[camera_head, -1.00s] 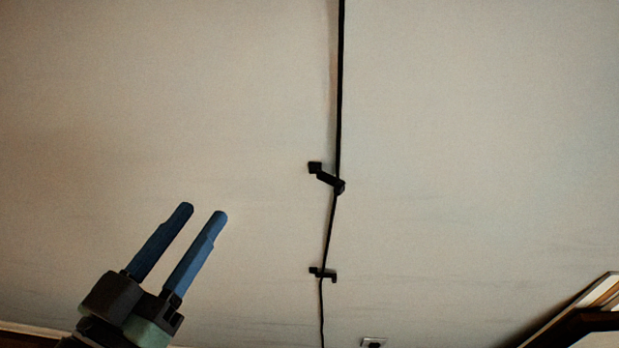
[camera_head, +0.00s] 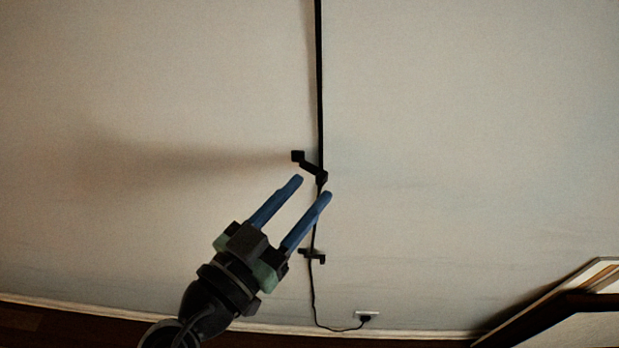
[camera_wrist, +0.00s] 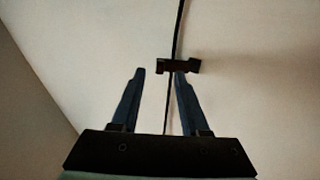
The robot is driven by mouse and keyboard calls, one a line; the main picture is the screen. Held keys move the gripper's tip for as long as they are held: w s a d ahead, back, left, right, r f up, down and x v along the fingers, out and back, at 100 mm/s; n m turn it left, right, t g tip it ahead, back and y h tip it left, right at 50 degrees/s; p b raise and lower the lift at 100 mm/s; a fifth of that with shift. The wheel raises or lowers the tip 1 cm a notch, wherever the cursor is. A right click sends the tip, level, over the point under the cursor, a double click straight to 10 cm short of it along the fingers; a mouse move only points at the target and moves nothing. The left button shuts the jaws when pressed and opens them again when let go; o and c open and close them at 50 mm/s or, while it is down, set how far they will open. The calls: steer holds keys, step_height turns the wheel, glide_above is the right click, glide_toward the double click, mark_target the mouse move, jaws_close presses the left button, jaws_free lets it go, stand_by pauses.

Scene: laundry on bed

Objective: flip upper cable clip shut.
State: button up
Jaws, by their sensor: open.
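The upper cable clip (camera_head: 309,168) is a small black piece on the wall. Its arm slants from a block at upper left to an end at the black cable (camera_head: 319,80), and it looks open. My gripper (camera_head: 312,187) is open and empty, its blue fingers pointing up just below this clip. In the wrist view, my gripper (camera_wrist: 160,72) has a clip, apparently the upper one (camera_wrist: 178,66), at its right fingertip. The thin cable (camera_wrist: 167,110) runs between the fingers there. I cannot tell whether the finger touches the clip.
A lower clip (camera_head: 313,256) sits on the cable below. The cable ends in a plug at the wall outlet (camera_head: 367,315). A pale slanted frame-like object (camera_head: 575,305) stands at lower right. The wall around the clips is bare.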

steer(key=shift+x, duration=1)
steer(key=shift+c, duration=0.3)
jaws_close()
